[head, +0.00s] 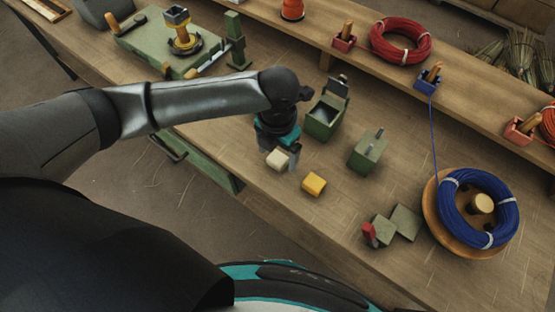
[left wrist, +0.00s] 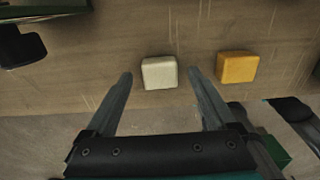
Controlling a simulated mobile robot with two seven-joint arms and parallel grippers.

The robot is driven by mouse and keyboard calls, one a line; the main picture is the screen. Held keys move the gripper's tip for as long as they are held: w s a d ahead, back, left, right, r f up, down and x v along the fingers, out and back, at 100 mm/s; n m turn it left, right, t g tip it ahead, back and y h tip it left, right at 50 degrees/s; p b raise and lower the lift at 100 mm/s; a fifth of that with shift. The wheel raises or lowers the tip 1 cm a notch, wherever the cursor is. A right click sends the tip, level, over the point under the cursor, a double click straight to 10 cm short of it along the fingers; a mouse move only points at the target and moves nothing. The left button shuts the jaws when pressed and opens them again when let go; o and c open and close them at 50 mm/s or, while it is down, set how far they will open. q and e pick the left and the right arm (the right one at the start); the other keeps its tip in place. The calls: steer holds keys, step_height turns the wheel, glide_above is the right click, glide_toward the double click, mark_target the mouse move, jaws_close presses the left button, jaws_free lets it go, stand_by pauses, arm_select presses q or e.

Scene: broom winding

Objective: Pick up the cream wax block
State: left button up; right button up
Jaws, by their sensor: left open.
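The cream wax block (head: 278,160) lies on the wooden bench near its front edge. In the left wrist view the cream wax block (left wrist: 159,72) shows between the tips of my left gripper (left wrist: 160,76), nearer the left-right middle, with a gap on each side. My left gripper (head: 283,152) is open and points down at the bench over the block, partly hiding it in the head view. How high the tips are above the bench I cannot tell. My right gripper is in neither view.
A yellow block (head: 314,184) lies just right of the cream one. A green open box (head: 325,118) and a green block with a peg (head: 367,152) stand behind. A blue coil (head: 478,208) sits on a wooden disc at the right.

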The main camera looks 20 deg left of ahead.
arm_select(q)
steer(key=shift+f, duration=0.25)
steer(key=shift+c, duration=0.3)
jaws_close()
